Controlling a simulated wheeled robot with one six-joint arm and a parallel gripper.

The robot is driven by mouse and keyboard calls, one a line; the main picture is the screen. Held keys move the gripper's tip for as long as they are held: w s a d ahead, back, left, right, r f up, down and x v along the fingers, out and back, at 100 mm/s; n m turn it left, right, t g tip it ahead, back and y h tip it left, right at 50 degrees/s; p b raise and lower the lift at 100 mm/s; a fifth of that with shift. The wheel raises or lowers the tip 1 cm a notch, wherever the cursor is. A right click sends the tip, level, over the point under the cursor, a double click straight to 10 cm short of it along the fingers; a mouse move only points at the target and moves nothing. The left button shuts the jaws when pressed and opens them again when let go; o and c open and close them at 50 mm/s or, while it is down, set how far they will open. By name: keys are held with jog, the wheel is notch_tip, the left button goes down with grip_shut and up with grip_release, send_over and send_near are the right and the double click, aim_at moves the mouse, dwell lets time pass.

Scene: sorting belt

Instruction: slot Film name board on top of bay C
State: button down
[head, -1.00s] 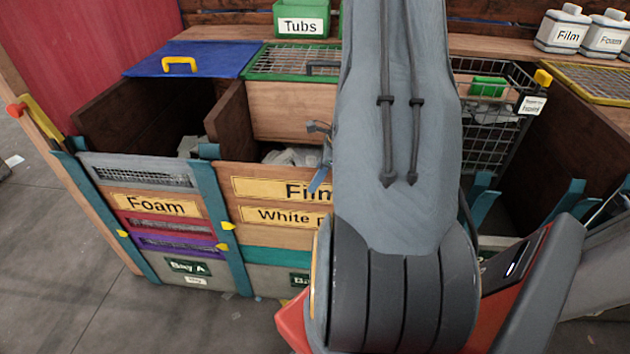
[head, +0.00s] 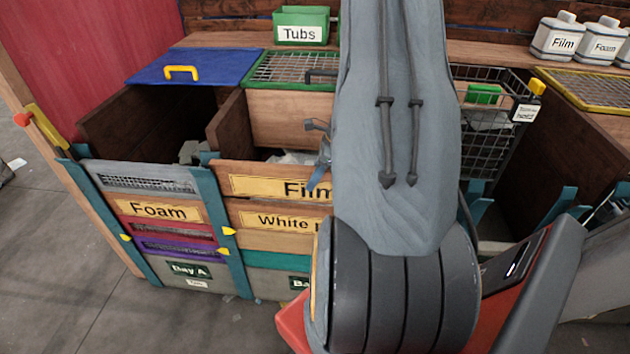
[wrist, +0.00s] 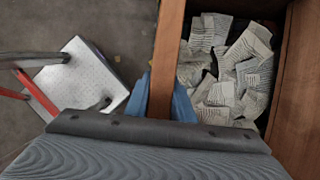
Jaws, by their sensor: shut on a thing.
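The Film name board (head: 260,186), wooden with a yellow plate, is at the top of the front stack of the middle bay, just above the White board (head: 275,220). My gripper (wrist: 161,97) is shut on the Film board's top edge, with a blue finger on each side. In the wrist view the board's edge (wrist: 169,45) runs away between the fingers. In the head view one blue finger shows at the board, and my arm hides the board's right end. Bay C is taken to be the bay right of my arm, with teal posts (head: 563,206); its label is hidden.
Bay A at left holds a stack with a Foam board (head: 160,210). Pale papers (wrist: 225,70) lie in the bin behind the Film board. A wire basket (head: 490,125) hangs at the back right. Film and Foam tubs (head: 557,38) stand on the shelf.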

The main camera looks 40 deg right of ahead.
notch_tip(320, 180, up, 16)
jog(key=p, duration=1.1)
jog(key=shift+r+p, duration=0.2)
jog(key=shift+p, duration=0.1)
